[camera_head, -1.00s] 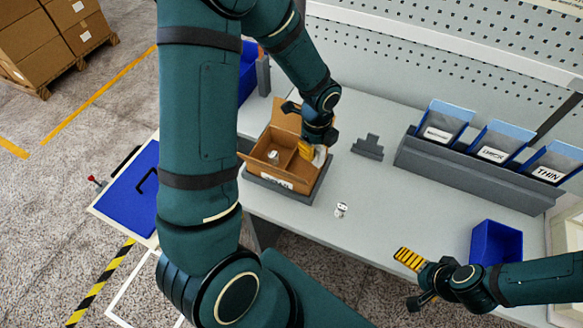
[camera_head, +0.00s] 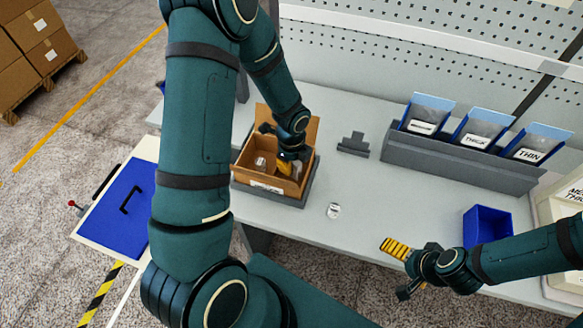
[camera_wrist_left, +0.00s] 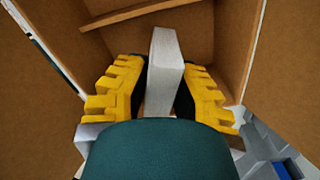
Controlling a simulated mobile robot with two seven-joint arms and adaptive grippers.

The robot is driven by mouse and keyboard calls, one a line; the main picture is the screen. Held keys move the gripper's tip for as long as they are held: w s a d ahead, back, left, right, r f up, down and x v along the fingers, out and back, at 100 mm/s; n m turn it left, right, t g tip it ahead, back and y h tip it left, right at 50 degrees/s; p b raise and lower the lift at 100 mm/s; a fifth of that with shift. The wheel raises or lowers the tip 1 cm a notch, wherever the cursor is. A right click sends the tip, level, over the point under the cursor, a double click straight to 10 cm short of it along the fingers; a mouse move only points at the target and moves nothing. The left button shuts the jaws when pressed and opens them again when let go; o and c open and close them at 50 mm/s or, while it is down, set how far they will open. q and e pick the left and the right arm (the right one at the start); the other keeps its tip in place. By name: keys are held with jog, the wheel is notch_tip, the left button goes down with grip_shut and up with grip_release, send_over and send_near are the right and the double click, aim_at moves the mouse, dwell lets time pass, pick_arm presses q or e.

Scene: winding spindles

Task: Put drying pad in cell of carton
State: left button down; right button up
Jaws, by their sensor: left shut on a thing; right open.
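The open cardboard carton (camera_head: 268,186) stands in a grey tray on the table, and a divider (camera_wrist_left: 140,12) splits its inside into cells. My left gripper (camera_head: 287,168) reaches down into the carton's right-hand cell. In the left wrist view its yellow fingers (camera_wrist_left: 162,95) are shut on the white drying pad (camera_wrist_left: 165,65), which stands on edge between them. The pad's lower end is hidden by the gripper. My right gripper (camera_head: 400,268) is open and empty near the table's front edge, away from the carton.
A small white item (camera_head: 260,163) sits in the carton's left cell. Another small whitish item (camera_head: 333,210) lies on the table. A grey stepped block (camera_head: 353,144) stands right of the carton. A grey rack (camera_head: 450,165) holds labelled blue bins. A blue bin (camera_head: 487,227) stands at right.

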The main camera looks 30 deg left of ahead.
pick_arm(q)
notch_tip(320, 180, down, 3)
jog(key=shift+w+r, duration=0.1)
jog(key=shift+r, duration=0.1)
jog(key=c, duration=0.9)
grip_release()
jog(key=shift+f, duration=0.1)
jog(key=shift+c, duration=0.2)
jog(key=shift+r, duration=0.35)
notch_tip(320, 180, up, 12)
jog(key=shift+f+p, duration=0.15)
jog(key=shift+p, duration=0.35)
